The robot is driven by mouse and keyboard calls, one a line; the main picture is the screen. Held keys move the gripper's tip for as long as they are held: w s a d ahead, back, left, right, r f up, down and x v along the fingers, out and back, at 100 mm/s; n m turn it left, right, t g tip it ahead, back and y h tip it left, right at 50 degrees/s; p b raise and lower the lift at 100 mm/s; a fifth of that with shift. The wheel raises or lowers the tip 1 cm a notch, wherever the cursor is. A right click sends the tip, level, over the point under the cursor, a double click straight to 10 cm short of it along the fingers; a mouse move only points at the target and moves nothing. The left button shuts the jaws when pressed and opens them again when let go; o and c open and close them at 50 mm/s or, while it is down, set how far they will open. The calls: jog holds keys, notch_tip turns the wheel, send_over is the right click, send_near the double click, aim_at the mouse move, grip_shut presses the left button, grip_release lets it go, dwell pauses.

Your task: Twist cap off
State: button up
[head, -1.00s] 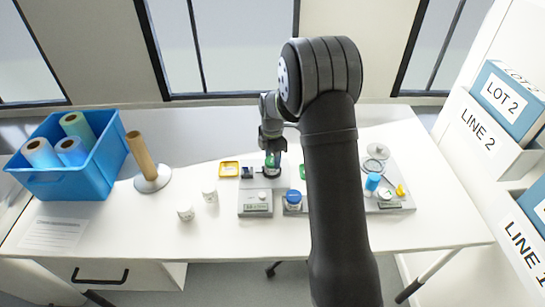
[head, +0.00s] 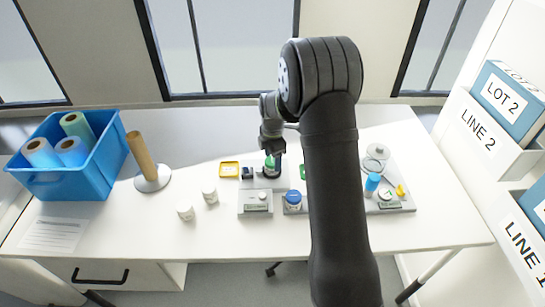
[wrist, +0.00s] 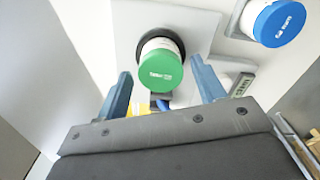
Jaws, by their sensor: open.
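The jar with the green cap (wrist: 161,71) stands in a dark round holder on a grey fixture; its white body shows below the cap in the wrist view. In the head view the green cap (head: 270,162) is just below my gripper (head: 272,146). My gripper is open, with one blue-grey finger on each side of the cap in the wrist view and a visible gap to it. The cap sits on the jar; whether it is loosened I cannot tell.
A jar with a blue cap (wrist: 278,22) stands beside, on another fixture. Two white jars (head: 186,212) stand on the open table at left. A blue crate (head: 75,185) and a wooden post (head: 141,156) are further left.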

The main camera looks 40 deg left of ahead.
jog(key=m, duration=0.3)
jog(key=shift+m, duration=0.3)
jog(key=m, duration=0.3)
jog(key=shift+m, duration=1.3)
jog(key=shift+m, duration=1.1)
jog(key=m, duration=0.3)
jog(key=shift+s+m, duration=0.1)
jog(key=shift+m, duration=0.2)
